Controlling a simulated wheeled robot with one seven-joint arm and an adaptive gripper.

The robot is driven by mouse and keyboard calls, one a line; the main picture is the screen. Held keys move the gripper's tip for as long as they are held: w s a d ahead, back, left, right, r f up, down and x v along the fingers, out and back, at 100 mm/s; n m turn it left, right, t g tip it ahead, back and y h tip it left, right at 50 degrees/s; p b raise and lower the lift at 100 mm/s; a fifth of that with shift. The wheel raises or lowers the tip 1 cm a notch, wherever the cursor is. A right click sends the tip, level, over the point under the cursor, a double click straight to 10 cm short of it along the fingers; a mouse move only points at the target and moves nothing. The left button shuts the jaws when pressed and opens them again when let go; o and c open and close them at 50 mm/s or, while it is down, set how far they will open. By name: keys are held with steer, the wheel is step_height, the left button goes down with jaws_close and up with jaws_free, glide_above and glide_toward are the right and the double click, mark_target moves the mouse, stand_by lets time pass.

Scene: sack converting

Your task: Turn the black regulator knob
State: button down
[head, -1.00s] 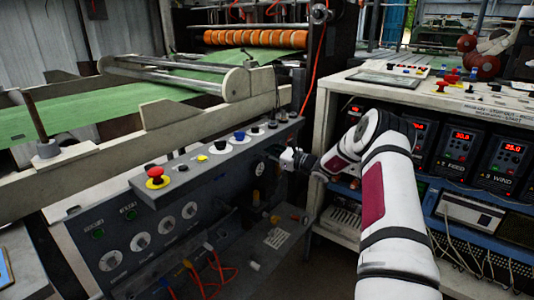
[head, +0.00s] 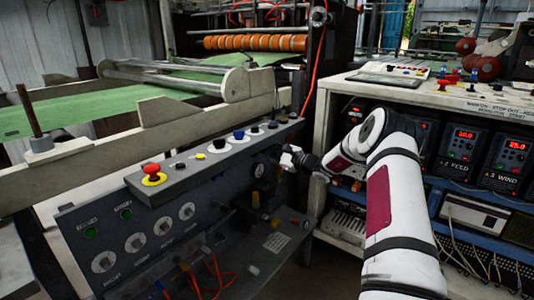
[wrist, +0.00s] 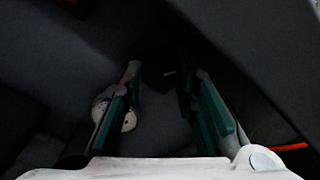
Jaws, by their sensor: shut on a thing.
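The black regulator knob (wrist: 158,77) shows in the wrist view as a dark shape with a small pale mark, between the tips of my two green-padded fingers. My gripper (wrist: 160,88) is shut on it. In the head view my gripper (head: 280,157) is at the right end of the dark control panel (head: 140,222), below the row of buttons. The knob is hard to make out there, dark and mostly hidden by the gripper. The wrist view is dim, so the knob's exact turn is unclear.
A round gauge (head: 259,170) sits just left of my gripper. A red emergency button (head: 151,170) is on the ledge further left. Orange cables (head: 212,272) hang low. A cabinet with red-lit displays (head: 463,145) stands close on the right.

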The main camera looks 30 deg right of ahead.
steer(key=c, duration=1.3)
jaws_free()
steer(key=v, duration=1.2)
steer(key=shift+r, duration=0.1)
